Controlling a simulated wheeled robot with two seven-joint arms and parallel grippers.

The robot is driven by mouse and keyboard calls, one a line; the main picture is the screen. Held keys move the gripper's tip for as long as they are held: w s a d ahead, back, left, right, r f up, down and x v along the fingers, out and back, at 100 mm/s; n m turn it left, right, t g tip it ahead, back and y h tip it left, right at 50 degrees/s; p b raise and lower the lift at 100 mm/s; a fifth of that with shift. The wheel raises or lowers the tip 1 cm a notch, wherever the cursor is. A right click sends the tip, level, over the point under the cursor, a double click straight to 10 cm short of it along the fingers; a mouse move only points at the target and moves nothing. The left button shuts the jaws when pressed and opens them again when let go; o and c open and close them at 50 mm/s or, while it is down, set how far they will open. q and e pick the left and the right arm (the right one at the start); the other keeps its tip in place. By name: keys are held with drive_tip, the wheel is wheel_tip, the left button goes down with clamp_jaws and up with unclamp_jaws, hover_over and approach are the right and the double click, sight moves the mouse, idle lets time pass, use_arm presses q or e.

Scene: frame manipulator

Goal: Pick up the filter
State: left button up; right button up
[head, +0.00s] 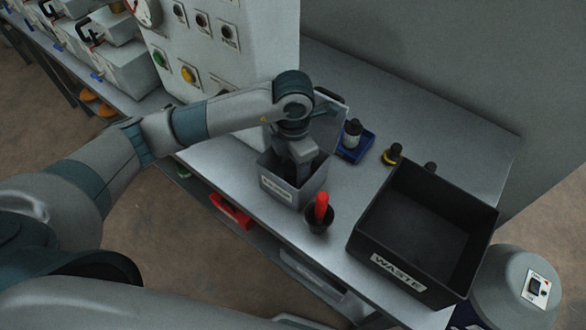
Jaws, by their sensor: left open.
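My left gripper (303,172) points down into a small grey open box (283,188) with a white label on its front, at the front edge of the metal bench. The gripper is open. Its fingertips are down inside the box, partly hidden by the box walls. I cannot make out a filter; the inside of the box is dark and largely covered by my gripper and wrist. My right gripper is not in the head view.
A black cup with a red-handled tool (321,211) stands just right of the box. A large black WASTE bin (369,243) is further right. Behind are a blue tray (367,146) with a bottle (351,133) and a yellow-black knob (393,154). A control cabinet (255,40) rises behind my arm.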

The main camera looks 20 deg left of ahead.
use_arm(q)
drive_tip(key=shift+f, duration=0.9)
drive_tip(key=c, duration=1.2)
drive_tip(key=shift+r, duration=0.1)
wheel_tip(320, 180, up, 8)
drive_tip(key=b, duration=0.2)
drive_tip(key=shift+r+b, duration=0.15)
drive_tip(key=shift+b, duration=0.2)
drive_tip(key=shift+r, duration=0.8)
